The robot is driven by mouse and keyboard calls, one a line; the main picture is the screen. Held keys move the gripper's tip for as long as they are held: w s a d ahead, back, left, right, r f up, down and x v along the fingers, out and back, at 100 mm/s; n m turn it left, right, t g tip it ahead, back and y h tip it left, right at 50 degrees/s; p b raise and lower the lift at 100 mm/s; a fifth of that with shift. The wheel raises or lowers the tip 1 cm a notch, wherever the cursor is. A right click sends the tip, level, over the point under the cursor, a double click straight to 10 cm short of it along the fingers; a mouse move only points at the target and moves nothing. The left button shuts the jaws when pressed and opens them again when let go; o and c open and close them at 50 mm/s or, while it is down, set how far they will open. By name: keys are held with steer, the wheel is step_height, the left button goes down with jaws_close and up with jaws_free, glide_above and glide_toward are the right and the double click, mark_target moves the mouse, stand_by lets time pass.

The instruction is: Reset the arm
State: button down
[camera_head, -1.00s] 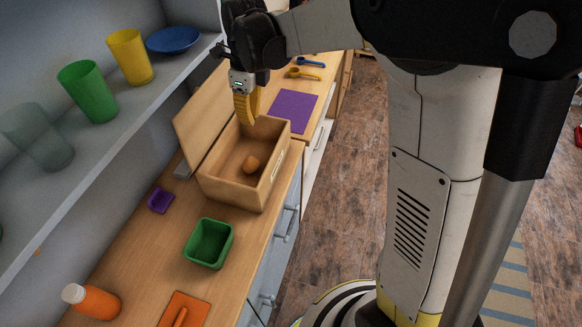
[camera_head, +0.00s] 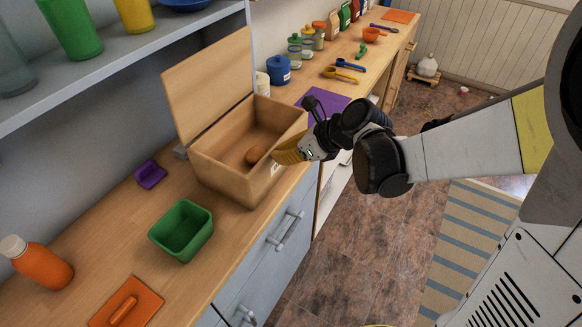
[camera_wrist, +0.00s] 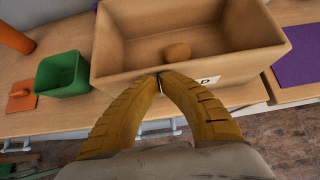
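My gripper (camera_head: 280,154) has yellow ridged fingers and is in front of the open wooden box (camera_head: 223,180), near its right front side. In the wrist view my gripper (camera_wrist: 159,76) shows both fingertips meeting, with nothing between them, in front of the box's wall (camera_wrist: 125,59). A brown rounded item, perhaps a potato or a loaf (camera_head: 256,154), lies inside the box, apart from the fingers; it also shows in the wrist view (camera_wrist: 178,53). My arm reaches in from the right over the floor.
A shelf with cups (camera_head: 70,29) overhangs at left. Jars (camera_head: 279,70) and spoons line the back.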

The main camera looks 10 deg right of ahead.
steer(key=shift+f+b, duration=0.4)
steer(key=shift+f, duration=0.2)
steer(key=s+d+r+n+h, duration=0.3)
steer(key=s+d+n, duration=0.4)
steer(key=n, duration=0.5)
steer(key=s+d+r+n+t+h, duration=0.1)
steer(key=s+d+n+h, duration=0.3)
steer(key=s+d+n, duration=0.4)
steer(key=s+r+n, duration=0.1)
steer(key=s+n, duration=0.1)
steer(key=n, duration=0.3)
steer(key=shift+s+r+n+h, duration=0.25)
steer(key=shift+r+n+h, duration=0.05)
steer(key=shift+r, duration=0.1)
